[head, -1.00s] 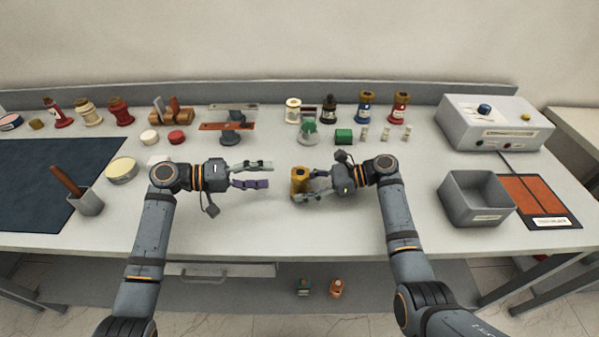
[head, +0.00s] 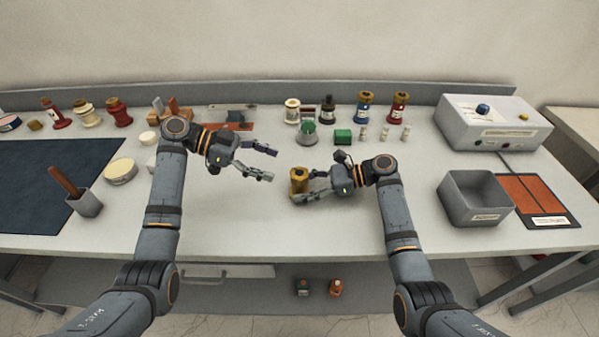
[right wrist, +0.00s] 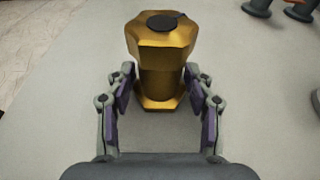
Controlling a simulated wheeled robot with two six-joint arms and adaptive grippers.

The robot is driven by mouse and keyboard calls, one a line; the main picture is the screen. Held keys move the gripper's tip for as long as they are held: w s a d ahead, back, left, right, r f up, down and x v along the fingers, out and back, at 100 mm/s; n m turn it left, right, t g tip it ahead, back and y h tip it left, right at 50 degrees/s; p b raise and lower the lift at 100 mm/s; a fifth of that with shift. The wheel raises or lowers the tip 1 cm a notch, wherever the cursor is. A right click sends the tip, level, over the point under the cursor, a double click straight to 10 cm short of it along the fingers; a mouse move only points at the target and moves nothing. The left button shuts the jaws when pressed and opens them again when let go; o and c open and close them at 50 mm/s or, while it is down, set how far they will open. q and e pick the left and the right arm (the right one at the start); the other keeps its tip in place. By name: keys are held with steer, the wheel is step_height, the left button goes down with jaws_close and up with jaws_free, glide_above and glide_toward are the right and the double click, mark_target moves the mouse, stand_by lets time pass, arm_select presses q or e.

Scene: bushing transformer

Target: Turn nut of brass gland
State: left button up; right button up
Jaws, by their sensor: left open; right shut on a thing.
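The brass gland (head: 298,181) stands near the middle front of the table, between my two grippers. In the right wrist view the brass gland (right wrist: 160,85) is upright, with a wide hexagonal nut (right wrist: 160,38) with a dark top above a narrower body and a hexagonal foot. My right gripper (head: 305,187) is shut on the gland's body, below the nut; its fingers (right wrist: 160,88) lie on both sides. My left gripper (head: 272,163) is open and empty, left of the gland and a little farther back, its fingers pointing right and forward of the gland's left side.
A green-domed piece (head: 308,133) and a green block (head: 343,136) stand behind the gland. Several bottles line the back. A grey open bin (head: 474,199) is at right, and a cup with a brown handle (head: 84,202) at left. The front middle table is clear.

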mark_target(298, 174)
arm_select(q)
steer(key=x, duration=0.9)
steer(key=c, duration=1.2)
steer(key=shift+s+f+n+t, duration=0.1)
steer(key=shift+n+t, duration=0.8)
steer(key=shift+t, duration=0.2)
steer(key=shift+n+t+y, duration=0.7)
steer(key=shift+n+t, duration=1.4)
steer(key=shift+t, duration=0.1)
